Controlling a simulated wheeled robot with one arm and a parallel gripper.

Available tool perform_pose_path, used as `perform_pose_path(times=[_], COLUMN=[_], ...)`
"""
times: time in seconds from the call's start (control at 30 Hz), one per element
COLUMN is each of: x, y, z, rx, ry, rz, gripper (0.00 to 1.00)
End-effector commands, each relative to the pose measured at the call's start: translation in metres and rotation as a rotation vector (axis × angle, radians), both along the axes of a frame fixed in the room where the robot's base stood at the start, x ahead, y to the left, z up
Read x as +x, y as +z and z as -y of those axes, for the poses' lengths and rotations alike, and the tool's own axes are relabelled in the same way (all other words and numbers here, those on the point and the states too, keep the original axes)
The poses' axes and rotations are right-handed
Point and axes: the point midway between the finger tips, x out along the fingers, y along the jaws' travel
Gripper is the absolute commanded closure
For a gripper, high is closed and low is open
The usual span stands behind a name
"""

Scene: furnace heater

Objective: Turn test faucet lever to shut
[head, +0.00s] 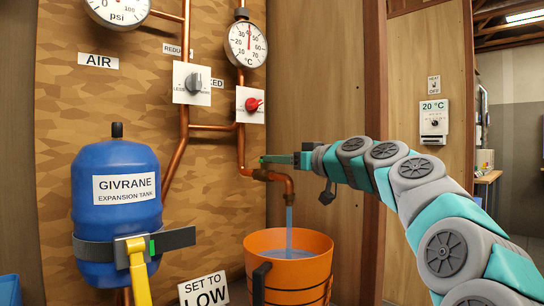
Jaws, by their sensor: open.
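The copper test faucet (264,174) sticks out to the right from the pipe on the camouflage-patterned wall panel. A stream of water (289,218) runs from its spout into an orange bucket (318,272). My gripper (274,159) reaches in from the right, its fingers just above the faucet body. The fingers look narrow and green from this side, and the gap between them is hard to see. I cannot make out the lever clearly; it is at or behind the fingers. I cannot tell whether they touch it.
A red knob (252,104) and a grey knob (193,82) sit above the faucet. A "SET TO LOW" sign (204,290) is below. A thermostat (434,120) hangs on the right wall.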

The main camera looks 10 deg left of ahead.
Motion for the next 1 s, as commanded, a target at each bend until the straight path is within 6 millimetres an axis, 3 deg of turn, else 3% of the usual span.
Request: perform_pose_path(times=[0.23, 0.57, 1.0], x=[0.017, 0.019, 0.019], y=[0.000, 0.000, 0.000], z=[-0.022, -0.025, -0.025], rx=[-0.002, -0.001, 0.000], ry=[0.000, 0.001, 0.000], rz=[-0.001, -0.001, 0.000], gripper=[0.45, 0.46, 0.96])
